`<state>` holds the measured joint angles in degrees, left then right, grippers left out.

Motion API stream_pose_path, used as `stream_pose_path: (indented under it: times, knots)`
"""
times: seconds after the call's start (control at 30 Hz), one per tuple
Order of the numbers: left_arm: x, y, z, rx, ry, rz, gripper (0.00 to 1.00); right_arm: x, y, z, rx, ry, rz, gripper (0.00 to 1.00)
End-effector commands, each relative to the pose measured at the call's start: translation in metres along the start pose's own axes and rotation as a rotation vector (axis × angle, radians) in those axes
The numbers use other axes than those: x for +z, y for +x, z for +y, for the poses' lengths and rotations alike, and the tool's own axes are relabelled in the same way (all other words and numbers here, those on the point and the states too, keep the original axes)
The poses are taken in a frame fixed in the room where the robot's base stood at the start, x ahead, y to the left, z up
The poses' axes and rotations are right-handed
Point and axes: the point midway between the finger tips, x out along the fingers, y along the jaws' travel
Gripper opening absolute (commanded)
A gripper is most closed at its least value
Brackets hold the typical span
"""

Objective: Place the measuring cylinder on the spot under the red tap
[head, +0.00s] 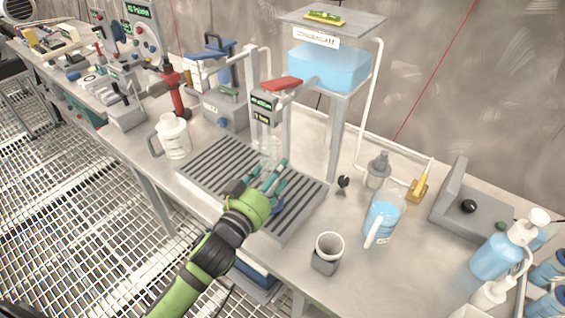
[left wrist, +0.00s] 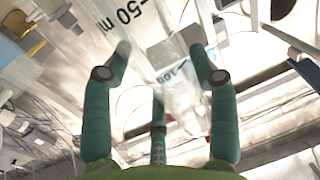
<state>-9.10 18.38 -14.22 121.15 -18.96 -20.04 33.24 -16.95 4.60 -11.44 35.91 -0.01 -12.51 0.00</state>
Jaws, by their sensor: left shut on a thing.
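The clear measuring cylinder (head: 272,150) stands out faintly above the slatted drip tray (head: 203,172). My left gripper (head: 268,171) is shut on it, with its teal fingers over the tray. In the left wrist view the cylinder (left wrist: 182,90) lies between the fingers of the left gripper (left wrist: 160,60), with "50 ml" and "100" marks visible. The red tap (head: 281,84) is a flat red lever on a grey post behind the tray, above the cylinder. The fingers hide the cylinder's lower part, so I cannot tell whether its base touches the tray. My right gripper is not in view.
A white jug (head: 173,137) stands left of the tray. A blue-filled tank (head: 328,66) sits on a stand behind. Bare bench lies between the tray and jug.

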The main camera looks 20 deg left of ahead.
Motion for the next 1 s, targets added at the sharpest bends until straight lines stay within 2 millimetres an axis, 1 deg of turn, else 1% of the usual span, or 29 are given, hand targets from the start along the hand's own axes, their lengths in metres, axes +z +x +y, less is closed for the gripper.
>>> stream_pose_path:
  times: [0.03, 0.13, 0.23, 0.37, 0.4, 0.43, 0.5, 0.77, 0.87, 0.9, 0.93, 0.97, 1.0]
  knots:
    - [-0.002, 0.006, 0.000, -0.001, 0.001, 0.002, 0.23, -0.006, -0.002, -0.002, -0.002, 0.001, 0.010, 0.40]
    - [-0.001, 0.012, 0.000, 0.000, 0.001, 0.001, 0.23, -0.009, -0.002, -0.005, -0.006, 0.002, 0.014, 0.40]
    - [-0.002, 0.025, 0.000, 0.000, 0.001, 0.003, 0.23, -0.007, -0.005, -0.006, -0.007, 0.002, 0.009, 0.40]
    - [-0.003, 0.047, 0.000, 0.000, 0.001, 0.003, 0.23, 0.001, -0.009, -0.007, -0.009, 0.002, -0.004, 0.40]
    - [0.006, 0.046, 0.000, -0.001, -0.001, -0.003, 0.23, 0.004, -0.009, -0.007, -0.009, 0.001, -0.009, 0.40]
    - [0.011, 0.045, 0.000, -0.002, -0.001, -0.004, 0.23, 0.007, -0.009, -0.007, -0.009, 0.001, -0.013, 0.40]
    - [0.015, 0.045, 0.000, -0.001, -0.002, -0.001, 0.23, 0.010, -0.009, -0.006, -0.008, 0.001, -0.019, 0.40]
    - [0.015, 0.045, 0.000, 0.000, 0.000, 0.001, 0.23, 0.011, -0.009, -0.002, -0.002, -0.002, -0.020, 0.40]
    - [0.019, 0.045, 0.000, 0.000, -0.001, 0.001, 0.23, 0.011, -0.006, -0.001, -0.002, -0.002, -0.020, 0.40]
    - [0.019, 0.044, 0.000, 0.000, -0.001, 0.000, 0.67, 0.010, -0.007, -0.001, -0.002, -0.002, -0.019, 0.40]
    - [0.019, 0.044, 0.000, 0.000, 0.000, 0.000, 0.79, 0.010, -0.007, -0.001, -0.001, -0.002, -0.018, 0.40]
    - [0.019, 0.044, 0.000, 0.000, 0.000, -0.001, 0.83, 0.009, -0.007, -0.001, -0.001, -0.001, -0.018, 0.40]
    - [0.019, 0.044, 0.000, 0.000, 0.000, -0.001, 0.83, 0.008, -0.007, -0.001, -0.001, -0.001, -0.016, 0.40]
